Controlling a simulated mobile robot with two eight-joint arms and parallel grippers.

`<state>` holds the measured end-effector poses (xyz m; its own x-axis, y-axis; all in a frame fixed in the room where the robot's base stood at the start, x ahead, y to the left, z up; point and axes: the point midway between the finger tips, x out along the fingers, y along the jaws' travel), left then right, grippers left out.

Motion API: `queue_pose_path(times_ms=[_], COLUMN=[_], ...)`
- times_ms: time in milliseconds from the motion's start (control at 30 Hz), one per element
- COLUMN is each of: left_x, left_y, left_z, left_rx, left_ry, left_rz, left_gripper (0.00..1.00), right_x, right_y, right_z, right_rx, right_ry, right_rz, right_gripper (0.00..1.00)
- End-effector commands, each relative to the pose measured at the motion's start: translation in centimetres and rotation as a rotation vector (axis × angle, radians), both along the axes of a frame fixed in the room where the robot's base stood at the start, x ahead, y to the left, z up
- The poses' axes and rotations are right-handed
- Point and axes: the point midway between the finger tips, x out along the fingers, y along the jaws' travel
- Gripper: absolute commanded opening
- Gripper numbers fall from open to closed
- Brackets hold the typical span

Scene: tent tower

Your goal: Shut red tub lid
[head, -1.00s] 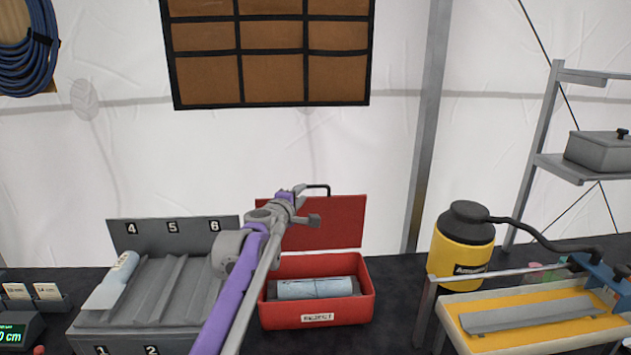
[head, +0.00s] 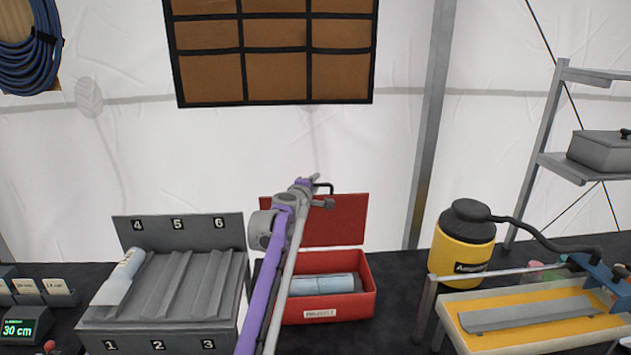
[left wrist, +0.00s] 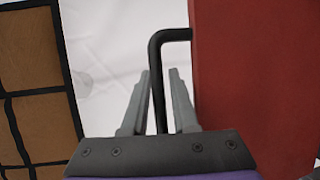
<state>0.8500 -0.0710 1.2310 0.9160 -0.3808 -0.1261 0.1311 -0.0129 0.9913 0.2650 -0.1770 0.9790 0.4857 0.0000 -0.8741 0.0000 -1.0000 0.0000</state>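The red tub (head: 345,308) stands on the dark table with a pale blue roll inside. Its red lid (head: 340,222) stands open, upright at the back. The lid's black bar handle (head: 326,185) is at its top edge; it also shows in the left wrist view (left wrist: 157,95). My left gripper (head: 322,191) is at the handle. In the left wrist view its two fingers (left wrist: 159,74) are apart, with the handle bar showing between them; contact is not clear. My left arm covers the tub's left side. My right gripper is out of view.
A grey numbered rack (head: 180,285) with a pale roll stands left of the tub. A yellow canister (head: 462,247) and a yellow tray with a metal rail (head: 530,318) are at the right. Dark table shows between tub and canister.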

Motion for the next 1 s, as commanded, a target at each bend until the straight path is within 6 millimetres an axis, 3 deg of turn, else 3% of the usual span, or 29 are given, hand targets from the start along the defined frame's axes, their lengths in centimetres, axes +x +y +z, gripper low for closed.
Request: queue_pose_path(times_ms=[333, 500, 1000], left_x=[0.17, 0.16, 0.16], left_y=[-0.11, -0.09, -0.08], left_z=[-0.14, -0.13, -0.13], left_rx=[0.001, 0.001, 0.001], left_ry=[0.000, 0.000, 0.000], left_rz=[0.000, 0.000, 0.000], left_gripper=[0.27, 0.00, 0.00], right_x=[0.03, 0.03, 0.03], right_y=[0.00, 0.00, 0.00], right_z=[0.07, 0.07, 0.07], right_rx=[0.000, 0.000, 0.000], right_ry=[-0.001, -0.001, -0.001], right_rz=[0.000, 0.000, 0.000], right_gripper=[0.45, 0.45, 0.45])
